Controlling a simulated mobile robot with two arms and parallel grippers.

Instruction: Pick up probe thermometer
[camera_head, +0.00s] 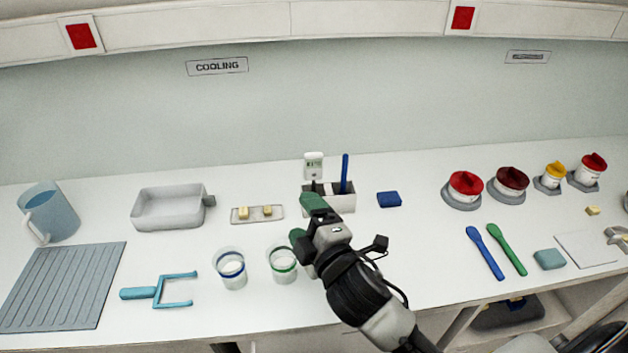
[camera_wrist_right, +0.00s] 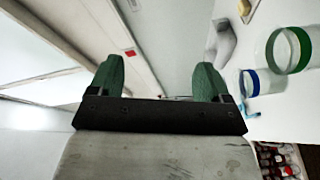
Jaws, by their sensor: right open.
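The probe thermometer (camera_head: 313,164) is a small white unit with a greenish display. It stands upright at the left end of a grey holder (camera_head: 343,203) near the back of the counter in the head view. My right gripper (camera_head: 305,218) is open, with green fingers, just in front of the holder. Its upper finger overlaps the holder's left part in the picture; I cannot tell if they touch. In the right wrist view my gripper (camera_wrist_right: 160,82) has nothing between its spread fingers. The thermometer's lower part is mostly hidden. My left gripper is not in view.
A blue stick (camera_head: 344,172) stands in the same holder, and a blue block (camera_head: 389,199) lies to its right. A small tray (camera_head: 239,217) with pale cubes is to the left. A green-banded cup (camera_head: 283,268) and a blue-banded cup (camera_head: 232,272) stand near my gripper.

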